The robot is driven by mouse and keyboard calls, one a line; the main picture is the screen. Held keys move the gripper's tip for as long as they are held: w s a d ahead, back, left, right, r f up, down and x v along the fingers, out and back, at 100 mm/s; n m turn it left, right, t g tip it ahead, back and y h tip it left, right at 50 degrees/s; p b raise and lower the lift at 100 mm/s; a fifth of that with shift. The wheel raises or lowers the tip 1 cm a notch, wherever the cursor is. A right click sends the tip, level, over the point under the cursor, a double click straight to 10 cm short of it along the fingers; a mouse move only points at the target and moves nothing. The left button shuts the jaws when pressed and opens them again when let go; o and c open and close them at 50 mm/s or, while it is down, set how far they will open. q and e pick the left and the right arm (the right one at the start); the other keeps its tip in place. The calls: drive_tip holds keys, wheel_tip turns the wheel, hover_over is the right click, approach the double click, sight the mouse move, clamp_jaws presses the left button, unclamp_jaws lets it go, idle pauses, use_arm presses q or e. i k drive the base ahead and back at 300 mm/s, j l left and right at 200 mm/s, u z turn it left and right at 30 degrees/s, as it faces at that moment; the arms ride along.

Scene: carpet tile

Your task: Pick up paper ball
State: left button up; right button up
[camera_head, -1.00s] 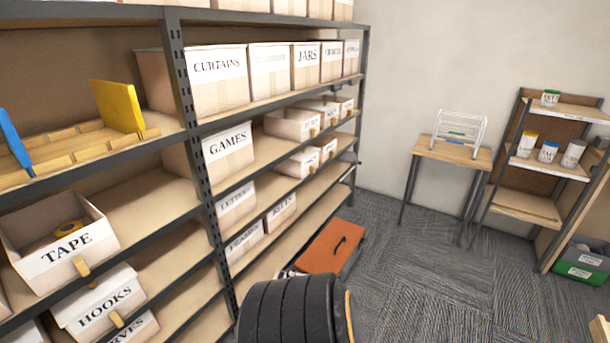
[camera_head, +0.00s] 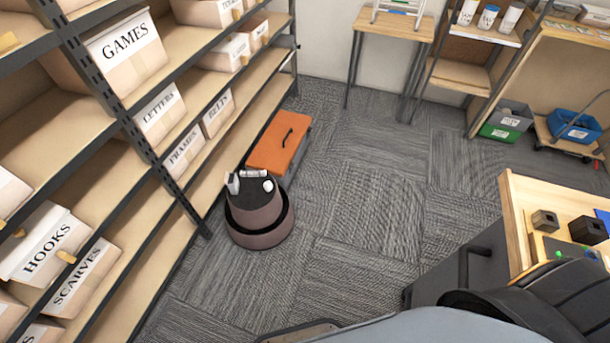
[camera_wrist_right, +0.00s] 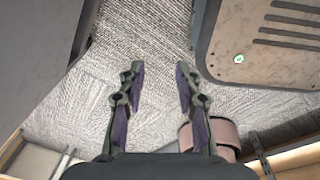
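A small round white object (camera_head: 268,185), possibly the paper ball, lies on the dark top of a round brownish-pink stool or bin (camera_head: 255,215) in the head view. Two other small whitish items lie beside it, too small to name. My right gripper (camera_wrist_right: 158,75) shows in the right wrist view with its fingers apart and only carpet between them. A pinkish round thing, perhaps the same bin, shows behind its right finger. In the head view only my dark arm is at the lower right. My left gripper is not in view.
An orange case (camera_head: 280,145) lies behind the round bin. Shelves of labelled boxes (camera_head: 125,50) stand along the left. A wooden-topped desk (camera_head: 520,225) with small blocks is at right. The carpet (camera_head: 370,200) between is clear.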

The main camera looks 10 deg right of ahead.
sight(268, 186)
drive_tip(key=i+l+u, duration=0.15)
drive_tip(key=u, duration=0.35)
drive_tip(key=i+l+u, duration=0.25)
drive_tip(key=u, duration=0.25)
drive_tip(key=i+l, duration=0.15)
drive_tip(key=l, duration=0.15)
drive_tip(key=i+l+u, duration=0.1)
drive_tip(key=l, duration=0.25)
drive_tip(key=i+l, duration=0.2)
drive_tip(key=i+l+u, duration=0.1)
drive_tip(key=l, duration=0.35)
